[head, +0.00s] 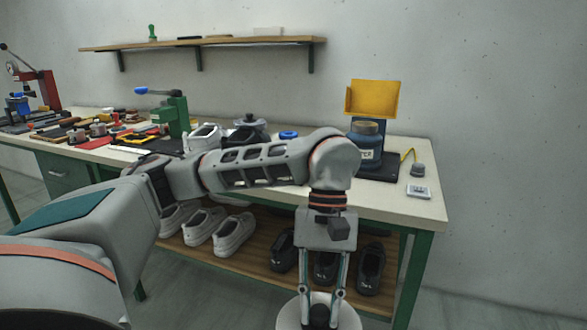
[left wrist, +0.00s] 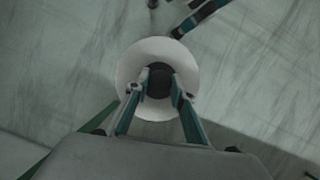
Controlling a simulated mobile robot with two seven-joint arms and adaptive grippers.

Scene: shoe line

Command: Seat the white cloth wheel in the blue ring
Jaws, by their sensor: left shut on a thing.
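The white cloth wheel (left wrist: 142,62) is held by my left gripper (left wrist: 160,84), whose fingers are shut on the dark hub at its middle. In the head view the wheel (head: 347,316) shows at the bottom edge under my left gripper (head: 320,308), in front of the bench and below the level of its top, partly cut off by the frame. A blue ring (head: 288,134) lies on the bench top, just behind my left arm. My right gripper is not in view.
The bench top (head: 420,203) holds a blue jar (head: 367,140) before a yellow bin (head: 374,98), a green press (head: 174,115) and white shoes (head: 203,135). A lower shelf (head: 255,258) carries several shoes. The bench's front right corner is fairly clear.

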